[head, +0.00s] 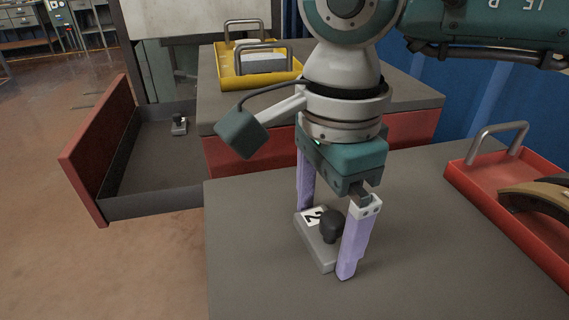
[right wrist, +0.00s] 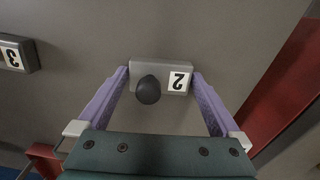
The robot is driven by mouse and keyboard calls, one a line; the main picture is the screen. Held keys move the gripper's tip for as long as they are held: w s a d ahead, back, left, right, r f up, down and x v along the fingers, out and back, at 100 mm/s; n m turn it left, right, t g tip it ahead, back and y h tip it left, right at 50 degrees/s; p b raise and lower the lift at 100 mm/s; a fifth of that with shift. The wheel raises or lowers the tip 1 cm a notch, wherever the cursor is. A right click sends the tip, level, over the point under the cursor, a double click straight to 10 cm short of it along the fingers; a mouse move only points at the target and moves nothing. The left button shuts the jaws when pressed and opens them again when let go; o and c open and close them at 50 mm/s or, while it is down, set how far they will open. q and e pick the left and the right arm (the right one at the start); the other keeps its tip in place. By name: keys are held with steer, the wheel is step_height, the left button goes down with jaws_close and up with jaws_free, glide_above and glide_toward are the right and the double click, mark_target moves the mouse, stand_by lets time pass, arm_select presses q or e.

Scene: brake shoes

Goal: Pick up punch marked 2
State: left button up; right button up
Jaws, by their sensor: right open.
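The punch marked 2 (head: 317,240) is a small grey block with a black knob and a white label, lying on the grey tabletop. My right gripper (head: 326,240) points down over it with its two lilac fingers on either side of the block. The right wrist view shows the punch (right wrist: 176,66) between the two fingertips of the right gripper (right wrist: 162,74), near both ends of the block. The fingers are apart, and whether they touch the block cannot be told. My left gripper is not in view.
A block marked 3 (right wrist: 17,54) shows at the left of the right wrist view. A red tray (head: 485,185) with curved brake shoes (head: 540,195) stands right. A yellow tray (head: 290,78) stands behind. An open red-fronted drawer (head: 150,185) at left holds another small knobbed block (head: 179,125).

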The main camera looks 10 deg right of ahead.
steer(key=shift+c, duration=0.2)
steer(key=shift+r, duration=0.1)
steer(key=c, duration=1.5)
